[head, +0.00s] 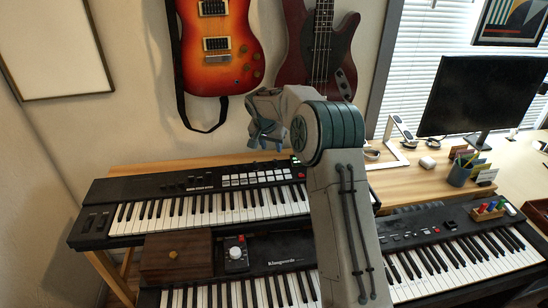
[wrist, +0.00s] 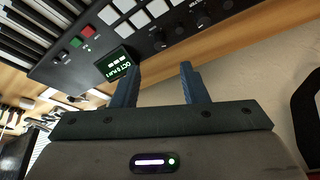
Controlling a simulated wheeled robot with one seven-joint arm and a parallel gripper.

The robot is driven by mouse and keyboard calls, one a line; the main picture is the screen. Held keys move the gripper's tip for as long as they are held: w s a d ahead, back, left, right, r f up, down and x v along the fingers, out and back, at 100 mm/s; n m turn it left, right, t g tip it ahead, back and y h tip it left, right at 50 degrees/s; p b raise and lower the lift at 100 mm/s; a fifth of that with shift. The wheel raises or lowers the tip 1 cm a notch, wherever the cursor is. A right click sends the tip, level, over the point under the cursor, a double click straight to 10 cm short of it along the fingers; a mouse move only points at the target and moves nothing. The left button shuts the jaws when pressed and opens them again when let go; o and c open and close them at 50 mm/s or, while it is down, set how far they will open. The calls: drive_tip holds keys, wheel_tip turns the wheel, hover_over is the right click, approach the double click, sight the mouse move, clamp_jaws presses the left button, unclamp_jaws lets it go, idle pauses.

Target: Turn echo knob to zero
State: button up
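No label reading echo is legible, so I cannot tell for sure which knob is the echo knob. A small dark box (head: 237,263) with a large pale knob (head: 235,253) and a red part on top stands among the keyboards in the head view. The upper keyboard (head: 150,187) has pads, a small screen and several dark knobs; a row of these knobs (wrist: 160,41) shows in the wrist view beyond my fingers. My gripper (head: 264,140) is above the back edge of that keyboard. In the wrist view my gripper (wrist: 158,68) is open, with nothing between its fingers.
A wooden box (head: 176,257) stands left of the small dark box. A lower keyboard (head: 262,289) is in front, another keyboard (head: 455,245) at right. Two guitars (head: 219,45) hang on the wall behind my gripper. A monitor (head: 482,95) and pen cup (head: 459,174) stand at right.

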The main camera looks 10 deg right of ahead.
sight(274, 161)
drive_tip(key=p+x, duration=0.1)
drive_tip(key=x, duration=0.8)
clamp_jaws()
